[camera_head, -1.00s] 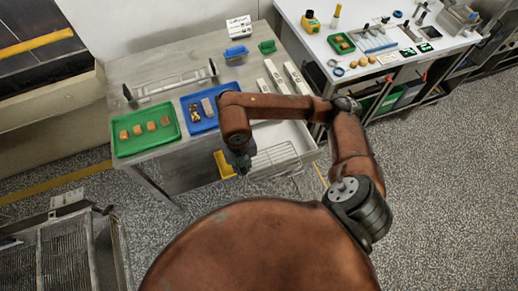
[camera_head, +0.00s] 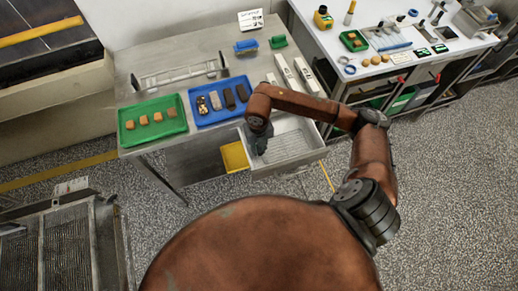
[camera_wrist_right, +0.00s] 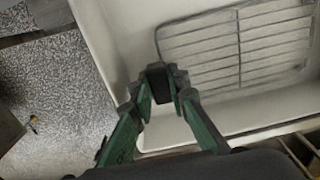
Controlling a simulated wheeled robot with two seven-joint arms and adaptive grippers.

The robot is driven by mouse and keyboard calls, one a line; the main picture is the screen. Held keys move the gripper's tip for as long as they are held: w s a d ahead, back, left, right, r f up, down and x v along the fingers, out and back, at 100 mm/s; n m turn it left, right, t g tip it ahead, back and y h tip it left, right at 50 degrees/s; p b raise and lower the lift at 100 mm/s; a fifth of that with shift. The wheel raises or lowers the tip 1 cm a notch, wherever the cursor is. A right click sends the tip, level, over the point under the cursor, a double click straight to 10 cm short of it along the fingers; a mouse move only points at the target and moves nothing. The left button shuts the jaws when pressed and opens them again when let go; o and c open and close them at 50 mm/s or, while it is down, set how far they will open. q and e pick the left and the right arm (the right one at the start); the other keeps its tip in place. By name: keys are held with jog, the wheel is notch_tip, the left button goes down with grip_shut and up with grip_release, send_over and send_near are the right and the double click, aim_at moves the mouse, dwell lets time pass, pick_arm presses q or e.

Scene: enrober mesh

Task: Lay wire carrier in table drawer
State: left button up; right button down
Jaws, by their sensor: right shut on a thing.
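The wire carrier (camera_wrist_right: 240,48) is a grey grid of thin parallel bars. In the right wrist view it shows within the walls of the pale open drawer (camera_wrist_right: 205,10) of the steel table. In the head view the carrier (camera_head: 292,145) shows as fine lines inside the drawer (camera_head: 308,161). I cannot tell whether it rests fully on the drawer floor. My right gripper (camera_wrist_right: 163,90) is shut on the carrier's near left edge, and its fingers hide the grip. In the head view this gripper (camera_head: 260,150) is over the drawer's left part. My left gripper is out of view.
A yellow bin (camera_head: 235,156) sits left of the drawer. The steel table (camera_head: 190,54) bears a green tray (camera_head: 181,127) and a blue tray (camera_head: 203,121) with pieces, and white bars (camera_head: 285,73). A white-topped bench (camera_head: 375,20) stands at the right. Open floor lies right of the drawer.

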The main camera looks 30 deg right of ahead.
jog(key=shift+f, duration=0.2)
jog(key=shift+f, duration=0.1)
jog(key=c, duration=2.2)
grip_release()
jog(key=shift+o, duration=0.2)
notch_tip(320, 180, up, 12)
jog(key=p, duration=0.1)
jog(key=shift+a, duration=0.1)
